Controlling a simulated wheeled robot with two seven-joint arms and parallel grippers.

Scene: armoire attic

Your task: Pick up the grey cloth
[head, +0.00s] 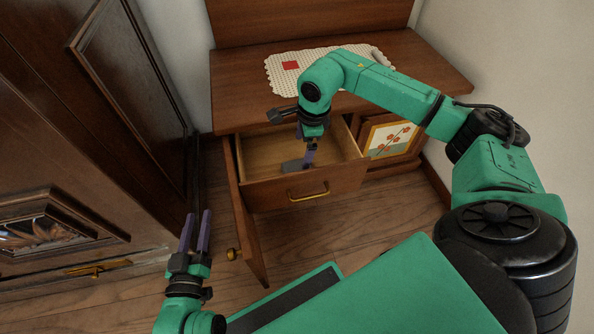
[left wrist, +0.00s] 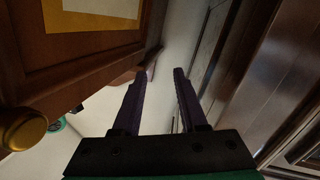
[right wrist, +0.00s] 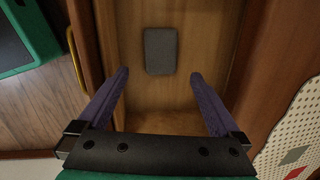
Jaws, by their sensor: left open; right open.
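The grey cloth (right wrist: 160,51) is a small flat grey rectangle lying on the floor of the open wooden drawer (right wrist: 195,118). In the head view the cloth (head: 292,165) shows near the drawer's front left, partly hidden by my right gripper. My right gripper (head: 307,160) points down into the drawer, open and empty. In the right wrist view its fingers (right wrist: 158,76) stand apart, with the cloth beyond and between the tips. My left gripper (head: 199,218) is open and empty, low by the dark armoire, left of the open cabinet door.
The drawer belongs to a brown cabinet (head: 235,85) with a white dotted mat (head: 284,78) on top. An open cabinet door (head: 246,225) with a brass knob stands near my left gripper. A dark armoire (head: 70,130) is at left. Wooden floor (head: 370,215) lies bare in front.

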